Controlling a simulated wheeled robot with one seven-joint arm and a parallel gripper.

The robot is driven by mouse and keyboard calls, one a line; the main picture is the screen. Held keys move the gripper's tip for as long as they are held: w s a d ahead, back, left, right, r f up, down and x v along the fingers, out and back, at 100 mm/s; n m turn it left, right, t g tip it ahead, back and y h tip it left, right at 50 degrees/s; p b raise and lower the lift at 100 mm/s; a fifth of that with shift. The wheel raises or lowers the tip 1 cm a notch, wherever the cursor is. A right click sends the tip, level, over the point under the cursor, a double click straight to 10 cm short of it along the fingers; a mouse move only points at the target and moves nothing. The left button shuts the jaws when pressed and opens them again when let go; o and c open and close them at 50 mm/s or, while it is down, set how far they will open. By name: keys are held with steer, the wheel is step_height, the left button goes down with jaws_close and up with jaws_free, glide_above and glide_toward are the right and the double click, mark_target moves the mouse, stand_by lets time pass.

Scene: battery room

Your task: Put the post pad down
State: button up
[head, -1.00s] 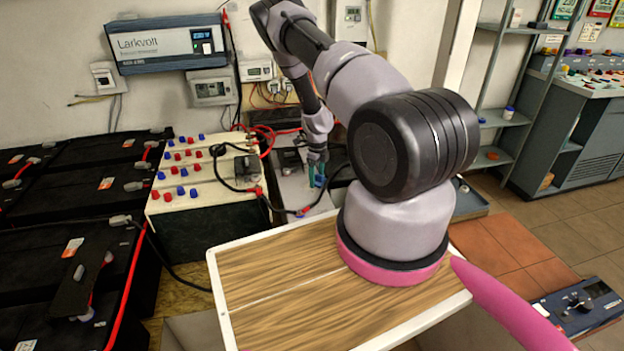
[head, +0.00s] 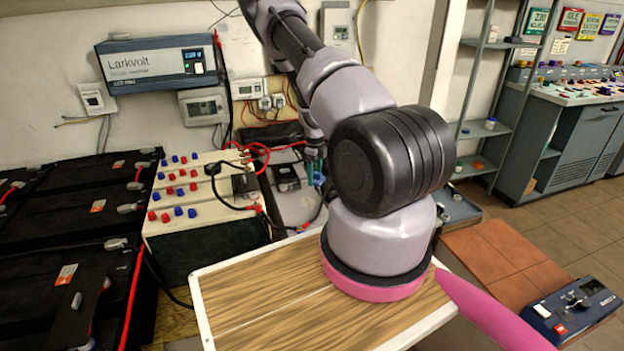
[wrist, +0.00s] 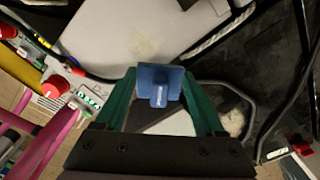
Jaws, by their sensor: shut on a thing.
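The post pad (wrist: 158,84) is a small blue square block with a round stub on it. In the wrist view my gripper (wrist: 160,96) has its two green fingers shut on the pad, one on each side. In the head view my gripper (head: 314,172) hangs low behind my arm, over a pale surface (head: 296,204) beside the cream battery box. The pad (head: 319,179) shows there as a small blue patch at the fingertips. In the wrist view a pale grey panel (wrist: 125,35) lies beyond the pad. I cannot tell whether the pad touches any surface.
A cream battery box (head: 200,205) with red and blue terminals stands left of my gripper. Black and red cables loop near it. Large black batteries (head: 70,230) fill the left. A dark blue instrument (head: 575,308) sits at the lower right. A shelf rack (head: 480,100) stands behind.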

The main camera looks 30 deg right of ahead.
stand_by(0.7)
steer(key=s+d+m, duration=0.1)
steer(key=d, duration=0.4)
steer(key=s+d, duration=0.1)
steer(key=d, duration=0.4)
steer(key=s+d+m, duration=0.1)
steer(key=d, duration=0.4)
steer(key=shift+s+d+f+m, duration=0.1)
steer(key=shift+s+d+m, duration=0.2)
steer(key=shift+s, duration=0.1)
steer(key=s+d, duration=0.2)
steer(key=d, duration=0.2)
steer(key=s+d+m, duration=0.1)
steer(key=s+d, duration=0.1)
steer(key=d, duration=0.2)
steer(key=s+d+m, duration=0.1)
steer(key=s+d, duration=0.1)
steer(key=d, duration=0.1)
steer(key=shift+s+d, duration=0.3)
steer(key=shift+d, duration=0.1)
steer(key=s+d+m, duration=0.2)
steer(key=s+d, duration=0.7)
steer(key=d, duration=0.1)
steer(key=m, duration=0.2)
glide_above(456, 210)
steer(key=f, duration=0.4)
steer(key=shift+s+a+f, duration=0.1)
steer(key=shift+a+f, duration=0.1)
steer(key=shift+f, duration=2.45)
steer(key=shift+f, duration=0.2)
